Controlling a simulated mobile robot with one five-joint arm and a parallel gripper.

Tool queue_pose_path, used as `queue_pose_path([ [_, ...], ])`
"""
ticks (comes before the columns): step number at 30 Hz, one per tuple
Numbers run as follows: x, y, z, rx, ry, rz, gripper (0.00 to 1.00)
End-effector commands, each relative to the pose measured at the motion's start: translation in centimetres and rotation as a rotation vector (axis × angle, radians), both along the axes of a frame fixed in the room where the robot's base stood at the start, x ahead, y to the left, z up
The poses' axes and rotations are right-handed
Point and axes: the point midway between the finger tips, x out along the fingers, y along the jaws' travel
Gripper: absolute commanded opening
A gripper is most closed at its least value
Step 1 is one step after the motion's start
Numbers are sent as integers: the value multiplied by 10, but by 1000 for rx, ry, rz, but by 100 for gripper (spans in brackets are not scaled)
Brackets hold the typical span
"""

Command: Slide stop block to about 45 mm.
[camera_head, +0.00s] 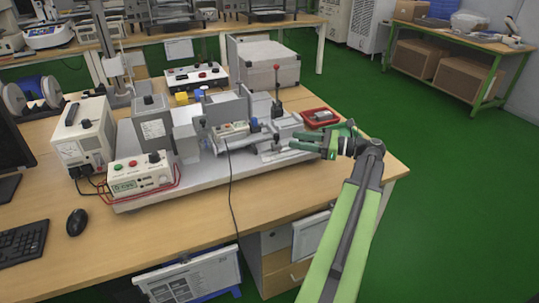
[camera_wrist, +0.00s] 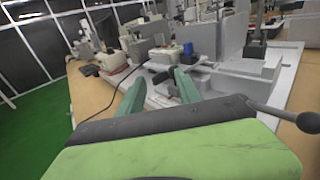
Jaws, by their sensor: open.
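The test rig (camera_head: 130,196) is a long grey base with grey blocks and a rail on the table. A small light-grey slide part (camera_head: 268,148) sits at its right end, near my gripper; I cannot tell for sure which piece is the stop block. My gripper (camera_head: 294,141) has green fingers, spread apart and empty, just right of that slide part. In the wrist view the two fingers (camera_wrist: 160,78) stand apart and point toward the rig's rail area, with nothing between them. No scale can be read.
An upright lever with a red ball (camera_head: 277,68) stands behind the slide. A red tray (camera_head: 320,117) lies behind my gripper. A control box with red wires (camera_head: 140,180) is at the left end. A black cable (camera_head: 230,190) hangs over the table front. The right table corner (camera_head: 395,165) is clear.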

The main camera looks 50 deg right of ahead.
Motion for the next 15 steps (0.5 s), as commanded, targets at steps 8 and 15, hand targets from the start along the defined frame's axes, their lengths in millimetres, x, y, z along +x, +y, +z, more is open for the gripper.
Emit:
queue_pose_path([
  [8, -49, -40, -11, 24, -32, -97, 41],
  [15, -24, -28, -11, 22, -31, -92, 41],
])
